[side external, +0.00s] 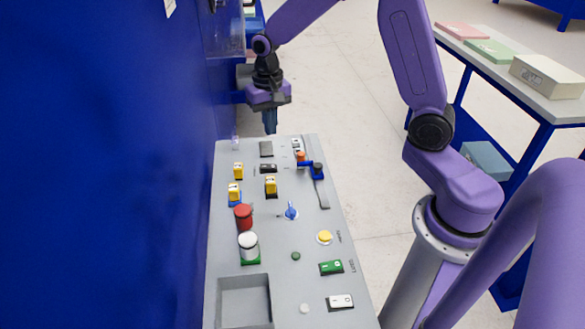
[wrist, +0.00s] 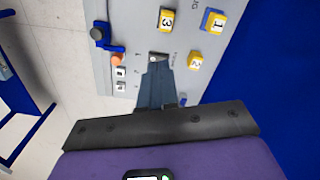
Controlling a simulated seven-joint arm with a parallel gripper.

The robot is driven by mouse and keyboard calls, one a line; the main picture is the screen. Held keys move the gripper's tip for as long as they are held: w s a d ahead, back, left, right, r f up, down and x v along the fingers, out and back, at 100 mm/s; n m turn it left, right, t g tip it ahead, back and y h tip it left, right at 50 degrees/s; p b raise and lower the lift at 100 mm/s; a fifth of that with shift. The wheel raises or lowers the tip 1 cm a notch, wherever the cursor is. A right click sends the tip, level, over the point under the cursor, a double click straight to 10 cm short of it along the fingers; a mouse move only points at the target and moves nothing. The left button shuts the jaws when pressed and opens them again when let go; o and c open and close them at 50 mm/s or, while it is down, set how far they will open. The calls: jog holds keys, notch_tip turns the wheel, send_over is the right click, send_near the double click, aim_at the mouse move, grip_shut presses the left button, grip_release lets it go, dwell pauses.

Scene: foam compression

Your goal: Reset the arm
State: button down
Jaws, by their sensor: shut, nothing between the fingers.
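My gripper (side external: 270,122) hangs above the far end of the grey control panel (side external: 270,293) in the side external view. Its fingers point down and are shut with nothing between them. In the wrist view my gripper (wrist: 157,68) shows its closed fingers in front of a small dark block on the panel (wrist: 135,20). My gripper appears apart from the panel, though the exact height is hard to tell.
A blue wall (side external: 120,180) stands close on the left. A cart with boxes (side external: 547,76) stands at right.

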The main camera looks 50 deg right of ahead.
jog(key=s+a+r+n, duration=0.2)
jog(key=s+a+n, duration=0.15)
jog(key=s, duration=0.35)
jog(key=s+a+r+n, duration=0.2)
jog(key=s+a+n, duration=0.1)
jog(key=s+n, duration=0.3)
jog(key=s+d+r+n, duration=0.1)
jog(key=s+n, duration=0.6)
jog(key=s, duration=0.9)
jog(key=shift+d+r+n, duration=0.15)
jog(key=shift+n, duration=0.2)
jog(key=c, duration=1.4)
grip_release()
jog(key=shift+s, duration=0.1)
jog(key=o, duration=0.5)
jog(key=shift+w, duration=0.2)
jog(key=w+a, duration=0.3)
jog(key=w, duration=0.4)
jog(key=m, duration=0.3)
send_over(266, 166)
notch_tip(266, 166, down, 7)
notch_tip(266, 166, down, 17)
jog(key=shift+r, duration=0.2)
